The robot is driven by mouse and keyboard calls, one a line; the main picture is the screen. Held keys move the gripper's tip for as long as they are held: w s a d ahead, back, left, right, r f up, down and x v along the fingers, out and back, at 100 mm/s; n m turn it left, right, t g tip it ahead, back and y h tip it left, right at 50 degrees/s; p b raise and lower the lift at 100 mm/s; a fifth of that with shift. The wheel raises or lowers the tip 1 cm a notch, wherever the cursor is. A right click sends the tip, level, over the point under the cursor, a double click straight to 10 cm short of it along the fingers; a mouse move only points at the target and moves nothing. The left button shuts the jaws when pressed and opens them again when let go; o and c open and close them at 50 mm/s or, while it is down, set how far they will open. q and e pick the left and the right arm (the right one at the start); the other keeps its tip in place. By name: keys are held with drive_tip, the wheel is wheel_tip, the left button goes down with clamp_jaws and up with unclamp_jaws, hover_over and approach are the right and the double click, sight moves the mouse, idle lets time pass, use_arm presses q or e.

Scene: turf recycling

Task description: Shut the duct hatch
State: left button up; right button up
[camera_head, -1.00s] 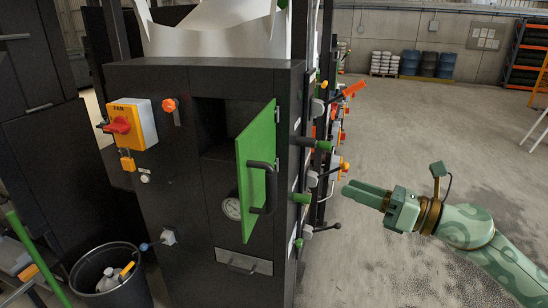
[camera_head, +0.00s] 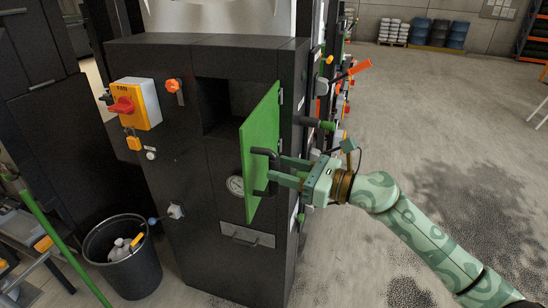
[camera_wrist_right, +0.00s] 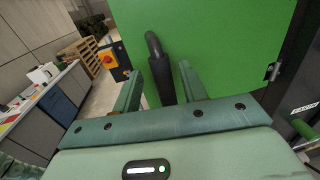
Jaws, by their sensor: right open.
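The duct hatch (camera_head: 262,122) is a green door hinged on the right side of the black cabinet's front. It stands swung open, with the dark square opening (camera_head: 213,105) exposed to its left. A black handle (camera_wrist_right: 160,72) is on the hatch's outer face. My right gripper (camera_head: 276,169) is open at the handle. In the right wrist view its two fingers stand on either side of the handle, with a gap visible to the right finger. Whether either finger touches the handle cannot be told. My left gripper is out of view.
The black cabinet (camera_head: 185,210) carries a yellow box with a red switch (camera_head: 134,104), an orange knob (camera_head: 173,86) and a gauge (camera_head: 236,185). Green and orange levers (camera_head: 318,123) stick out from its right side. A black bin (camera_head: 128,268) stands at lower left.

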sight(274, 166)
drive_tip(key=shift+x, duration=1.5)
drive_tip(key=shift+w+d, duration=0.1)
clamp_jaws()
